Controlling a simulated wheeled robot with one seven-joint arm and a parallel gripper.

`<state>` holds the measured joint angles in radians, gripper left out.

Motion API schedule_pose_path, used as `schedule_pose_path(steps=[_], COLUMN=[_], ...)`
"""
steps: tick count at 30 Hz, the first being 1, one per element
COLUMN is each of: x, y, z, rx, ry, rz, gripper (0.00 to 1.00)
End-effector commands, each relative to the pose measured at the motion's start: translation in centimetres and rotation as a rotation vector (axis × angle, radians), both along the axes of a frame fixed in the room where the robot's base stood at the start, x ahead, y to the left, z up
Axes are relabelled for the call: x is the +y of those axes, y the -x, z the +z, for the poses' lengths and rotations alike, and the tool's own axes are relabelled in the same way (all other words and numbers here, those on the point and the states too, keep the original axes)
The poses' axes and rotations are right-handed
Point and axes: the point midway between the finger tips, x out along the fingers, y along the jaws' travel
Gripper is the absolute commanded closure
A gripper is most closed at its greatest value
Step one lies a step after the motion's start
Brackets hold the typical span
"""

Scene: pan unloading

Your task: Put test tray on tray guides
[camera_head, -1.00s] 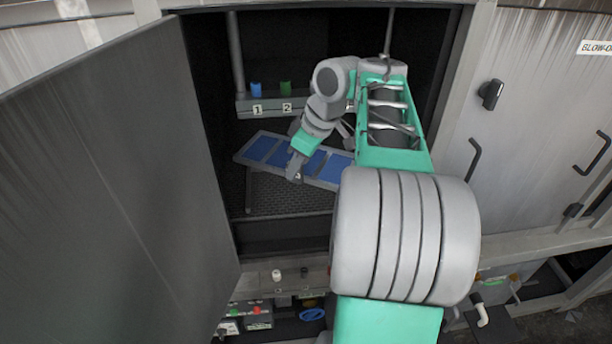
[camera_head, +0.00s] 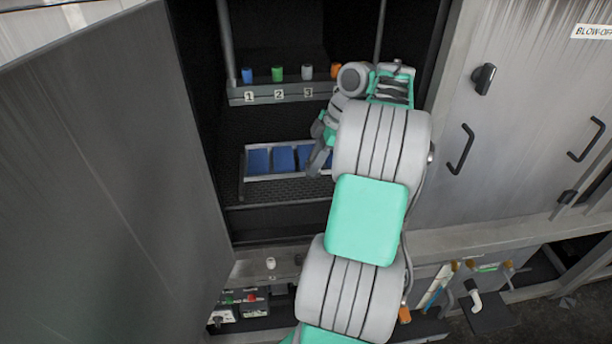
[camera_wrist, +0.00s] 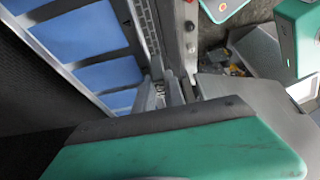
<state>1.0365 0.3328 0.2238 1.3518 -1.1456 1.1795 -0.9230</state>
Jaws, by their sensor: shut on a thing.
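The test tray, a grey frame with blue panels (camera_head: 258,162), lies inside the open cabinet, roughly level with the cabinet front in the head view. Its right end is hidden behind my arm. It also shows at the upper left of the wrist view (camera_wrist: 90,40). My gripper (camera_head: 318,163) is at the tray's near right side. In the wrist view my gripper (camera_wrist: 172,95) is shut on the tray's edge rail. The dark mesh shelf (camera_head: 285,190) is under and around the tray. I cannot tell whether the tray rests on the guides.
The cabinet door (camera_head: 100,180) stands open on the left. A numbered ledge (camera_head: 290,93) with small coloured caps is behind and above the tray. A closed door with a handle (camera_head: 460,150) is on the right. Control boxes (camera_head: 240,303) sit below the opening.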

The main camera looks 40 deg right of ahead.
Motion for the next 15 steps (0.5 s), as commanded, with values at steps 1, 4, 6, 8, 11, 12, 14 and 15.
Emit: schedule_pose_path(steps=[1,4,6,8,11,12,14,15], x=[-0.3,-1.0,-1.3,-1.5,-1.6,-1.6,-1.6,-1.7], y=[-0.8,-2.0,-2.5,-3.0,-3.4,-3.3,-3.3,-3.3], z=[-1.5,-3.0,-3.6,-4.2,-6.1,-6.8,-7.4,-7.6], rx=[0.003,0.001,0.002,0.001,0.002,0.002,0.002,0.001], ry=[-0.003,-0.002,-0.001,-0.002,-0.003,-0.003,-0.001,0.0], rz=[0.002,0.002,0.001,0.002,0.0,0.0,0.001,0.0], gripper=[1.0,1.0,1.0,1.0,1.0,1.0,1.0,1.0])
